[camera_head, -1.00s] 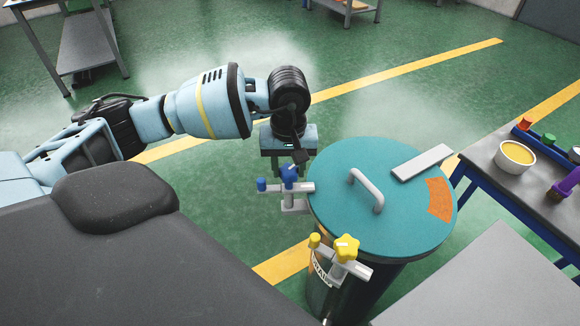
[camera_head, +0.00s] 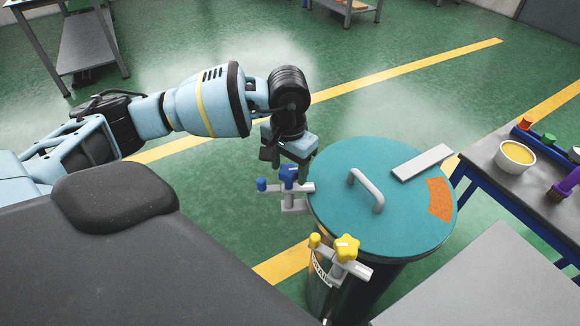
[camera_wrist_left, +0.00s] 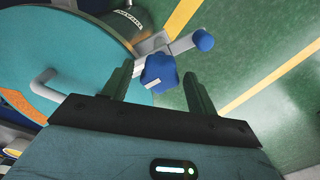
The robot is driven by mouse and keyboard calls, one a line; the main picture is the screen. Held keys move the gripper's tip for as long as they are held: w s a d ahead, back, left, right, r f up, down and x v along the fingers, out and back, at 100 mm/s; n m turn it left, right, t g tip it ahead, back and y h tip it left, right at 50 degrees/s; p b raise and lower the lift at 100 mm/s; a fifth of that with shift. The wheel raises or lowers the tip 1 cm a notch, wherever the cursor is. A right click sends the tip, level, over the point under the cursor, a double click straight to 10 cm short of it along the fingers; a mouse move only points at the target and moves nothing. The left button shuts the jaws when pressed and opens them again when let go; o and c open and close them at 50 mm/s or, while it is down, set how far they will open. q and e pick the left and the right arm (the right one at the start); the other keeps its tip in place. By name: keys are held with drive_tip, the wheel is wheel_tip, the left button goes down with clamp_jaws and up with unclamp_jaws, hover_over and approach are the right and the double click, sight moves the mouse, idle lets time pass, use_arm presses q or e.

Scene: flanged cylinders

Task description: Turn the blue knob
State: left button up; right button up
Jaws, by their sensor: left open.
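The blue knob (camera_head: 288,174) sits on a grey valve fitting at the left side of the teal-lidded drum (camera_head: 335,215). My left gripper (camera_head: 291,165) points down over the knob, with its jaws open. In the left wrist view, the blue knob (camera_wrist_left: 158,70) shows between the tips of the two spread fingers (camera_wrist_left: 158,78), with a gap visible on the right side. Whether a finger touches it I cannot tell. A white mark shows on the knob. My right gripper is not in view.
A smaller blue cap (camera_head: 262,185) sticks out left of the knob. A yellow star knob (camera_head: 346,247) is on the drum's front. The lid has a handle (camera_head: 368,190) and a grey bar (camera_head: 421,162). A workbench (camera_head: 490,185) stands at right. Green floor lies open behind.

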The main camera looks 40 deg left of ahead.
sight(289, 170)
use_arm(q)
drive_tip(key=shift+r, duration=0.15)
drive_tip(key=shift+r+p, duration=1.15)
drive_tip(key=shift+r, duration=1.75)
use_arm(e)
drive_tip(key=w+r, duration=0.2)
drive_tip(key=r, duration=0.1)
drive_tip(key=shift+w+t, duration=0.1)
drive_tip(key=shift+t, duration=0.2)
